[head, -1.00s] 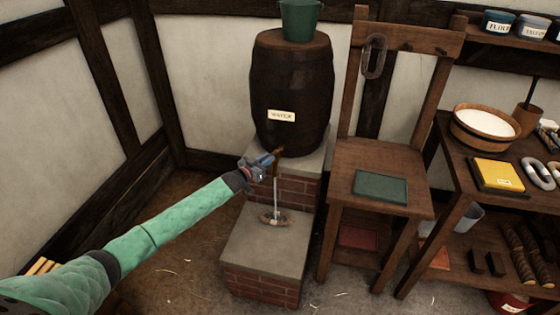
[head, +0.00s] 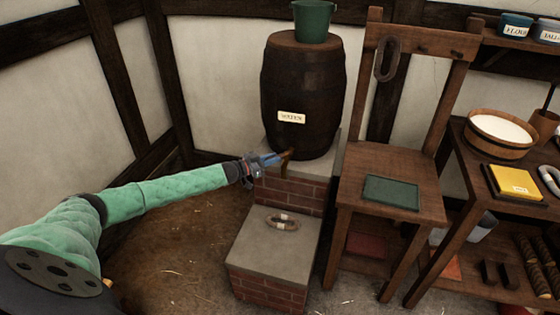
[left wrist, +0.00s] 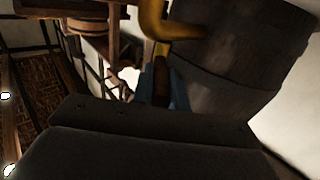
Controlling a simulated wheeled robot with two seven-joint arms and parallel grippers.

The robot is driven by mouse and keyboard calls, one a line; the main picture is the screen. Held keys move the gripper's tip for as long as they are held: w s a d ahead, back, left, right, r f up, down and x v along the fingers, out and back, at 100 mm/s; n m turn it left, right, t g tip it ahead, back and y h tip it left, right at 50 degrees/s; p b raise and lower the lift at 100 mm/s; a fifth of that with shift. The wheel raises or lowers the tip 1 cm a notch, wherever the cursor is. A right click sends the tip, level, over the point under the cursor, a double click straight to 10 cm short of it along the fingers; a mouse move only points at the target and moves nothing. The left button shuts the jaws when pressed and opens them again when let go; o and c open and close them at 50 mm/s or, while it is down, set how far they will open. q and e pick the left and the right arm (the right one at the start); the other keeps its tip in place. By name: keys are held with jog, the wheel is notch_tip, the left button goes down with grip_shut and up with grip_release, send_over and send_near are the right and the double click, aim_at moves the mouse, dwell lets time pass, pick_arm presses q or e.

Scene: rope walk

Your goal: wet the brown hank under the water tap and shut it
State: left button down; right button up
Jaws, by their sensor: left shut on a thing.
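The water barrel (head: 302,85), dark wood with a "WATER" label, stands on a brick step. Its wooden-brown tap (head: 287,154) sticks out low at the front; in the left wrist view the tap (left wrist: 165,28) looks brass-yellow. My left gripper (head: 268,160) is shut on the tap; its blue fingers (left wrist: 160,85) close around it in the wrist view, hiding part of it. The brown hank (head: 283,222), with a pale band, lies on the lower stone-topped step below the tap. No water stream shows. My right gripper is not in view.
A green bucket (head: 313,20) stands on the barrel. Right of the steps is a wooden chair (head: 390,225) with a green book-like slab (head: 391,192) on its seat. A dark bench with a tub (head: 500,135) stands further right. Straw-strewn floor lies open at the left.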

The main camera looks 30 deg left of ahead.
pick_arm(q)
jog(key=shift+a+r, duration=0.1)
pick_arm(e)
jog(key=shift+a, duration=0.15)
pick_arm(q)
jog(key=c, duration=1.4)
grip_release()
jog(key=shift+w, duration=0.1)
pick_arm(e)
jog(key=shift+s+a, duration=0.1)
